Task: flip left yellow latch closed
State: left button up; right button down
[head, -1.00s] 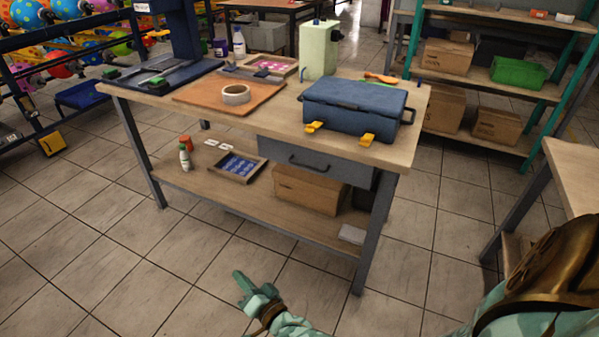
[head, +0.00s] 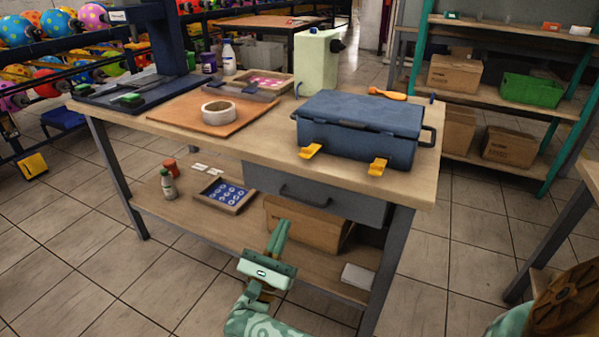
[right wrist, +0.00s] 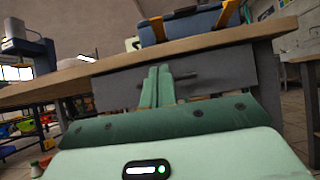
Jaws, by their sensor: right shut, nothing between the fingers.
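A blue case (head: 360,125) with its lid down sits on the right part of the workbench. Its left yellow latch (head: 310,151) and right yellow latch (head: 377,167) stick out from the lower front. In the right wrist view the case (right wrist: 185,24) shows with the left latch (right wrist: 158,28) and right latch (right wrist: 230,13). My right gripper (head: 280,226) is shut and empty, its fingers together (right wrist: 157,72). It is in front of the bench, below the tabletop and lower than the latches, apart from both. My left gripper is not in view.
The workbench (head: 240,150) has a grey drawer (head: 315,195) under its top, behind my right gripper. A tape roll (head: 222,112) and an orange-handled tool (head: 388,94) lie on top. A pale green machine (head: 317,62) stands behind the case. A cardboard box (head: 305,222) is on the lower shelf.

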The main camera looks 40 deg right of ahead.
send_near(305, 154)
jog(key=d, duration=0.1)
jog(key=w+d+r, duration=0.1)
jog(key=d, duration=0.1)
jog(key=w+d+r, duration=0.1)
jog(key=d, duration=0.1)
jog(key=shift+w, duration=0.2)
jog(key=shift+r, duration=0.2)
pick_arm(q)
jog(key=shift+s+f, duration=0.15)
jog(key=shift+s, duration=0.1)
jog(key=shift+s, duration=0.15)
pick_arm(e)
jog(key=shift+w, duration=0.15)
